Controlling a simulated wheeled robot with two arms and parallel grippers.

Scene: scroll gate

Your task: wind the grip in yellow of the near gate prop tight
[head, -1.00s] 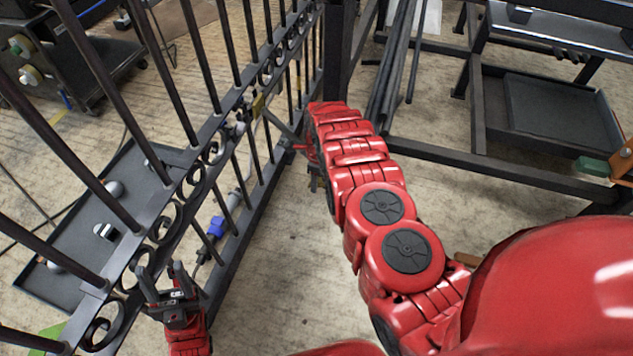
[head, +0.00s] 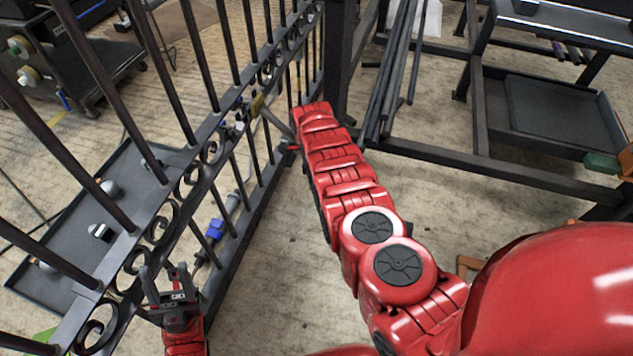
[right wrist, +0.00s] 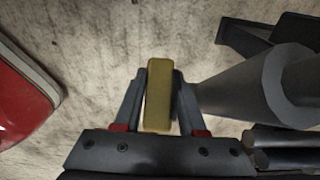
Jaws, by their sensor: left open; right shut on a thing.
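In the right wrist view, a yellow grip (right wrist: 158,95) stands between the two fingers of my right gripper (right wrist: 160,78), which is shut on it. A grey conical part (right wrist: 245,90) lies just right of the grip. In the head view, a grey rod (head: 278,123) of the prop runs from a small yellow piece (head: 257,105) at the gate (head: 205,150) towards my right arm's end. That arm hides the held grip and right gripper there. My left gripper (head: 166,272) is open and empty, close to the gate's lower near part.
A dark tray (head: 60,245) with small items lies on the floor behind the gate. A blue connector (head: 216,228) on a cable is near the gate's foot. Dark metal frames (head: 480,130) stand at the right.

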